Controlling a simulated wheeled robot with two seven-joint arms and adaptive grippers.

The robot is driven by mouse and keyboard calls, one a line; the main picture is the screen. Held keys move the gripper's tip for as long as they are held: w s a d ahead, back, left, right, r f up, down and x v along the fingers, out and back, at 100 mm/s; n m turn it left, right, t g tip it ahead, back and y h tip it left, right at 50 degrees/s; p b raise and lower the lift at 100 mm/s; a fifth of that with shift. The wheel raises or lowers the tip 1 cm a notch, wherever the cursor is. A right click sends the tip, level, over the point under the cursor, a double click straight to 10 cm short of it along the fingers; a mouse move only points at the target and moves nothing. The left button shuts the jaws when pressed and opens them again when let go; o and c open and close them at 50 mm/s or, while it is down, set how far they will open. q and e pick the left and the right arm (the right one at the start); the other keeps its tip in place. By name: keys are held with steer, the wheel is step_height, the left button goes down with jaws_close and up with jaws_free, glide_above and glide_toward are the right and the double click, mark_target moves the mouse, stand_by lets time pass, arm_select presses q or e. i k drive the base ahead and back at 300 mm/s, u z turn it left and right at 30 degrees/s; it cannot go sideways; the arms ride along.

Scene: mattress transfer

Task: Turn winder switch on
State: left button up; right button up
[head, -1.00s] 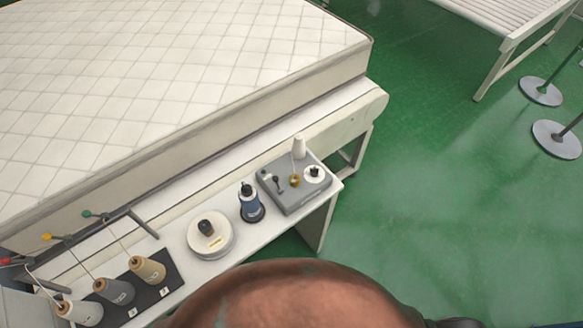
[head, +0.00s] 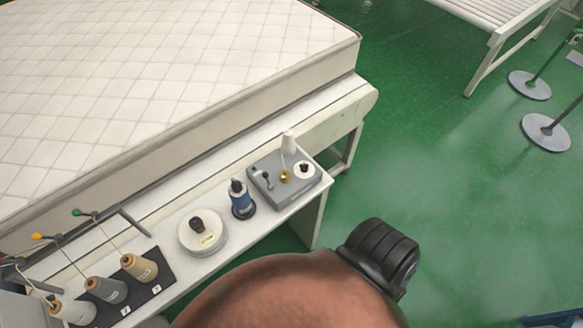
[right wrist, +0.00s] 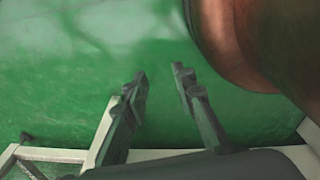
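The winder is a grey box (head: 283,197) at the right end of a narrow white table. Whether the lever is on or off cannot be told. My right gripper (right wrist: 158,75) shows in the right wrist view, open and empty above green floor, with the winder out of that view. My left gripper is in no view.
A blue spool (head: 242,200), a round white device (head: 203,234) and several thread cones (head: 106,289) stand left of the winder. A quilted mattress (head: 150,80) lies behind. The green floor (head: 430,200) to the right is clear near the table.

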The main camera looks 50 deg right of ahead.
mark_target(304, 166)
steer(key=k, duration=0.6)
steer(key=z, duration=0.9)
steer(key=i, duration=0.5)
steer(key=z, duration=0.05)
